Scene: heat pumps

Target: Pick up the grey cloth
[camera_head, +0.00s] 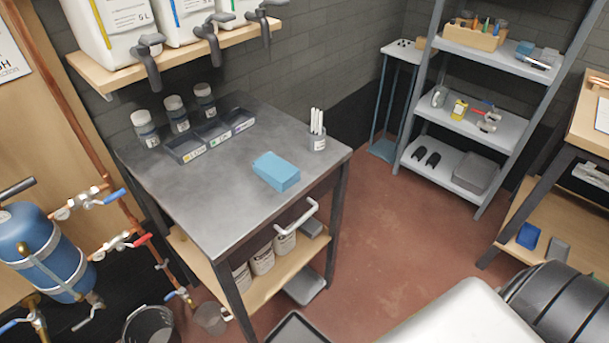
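I cannot tell for certain which thing is the grey cloth. A small flat grey piece (558,248), possibly a folded cloth, lies on the low wooden shelf of the bench at the right, beside a blue piece (528,236). A larger grey block-like item (476,172) rests on the bottom board of the grey shelf rack, and another grey item (312,225) lies on the lower shelf of the dark table. Neither of my grippers shows.
The dark table (200,205) holds a blue block (276,170), jars, a divided tray and a pen cup (317,138). The grey rack (455,123) stands at the back. Pipes and a blue tank (45,250) are at left. Red floor (385,235) between is clear.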

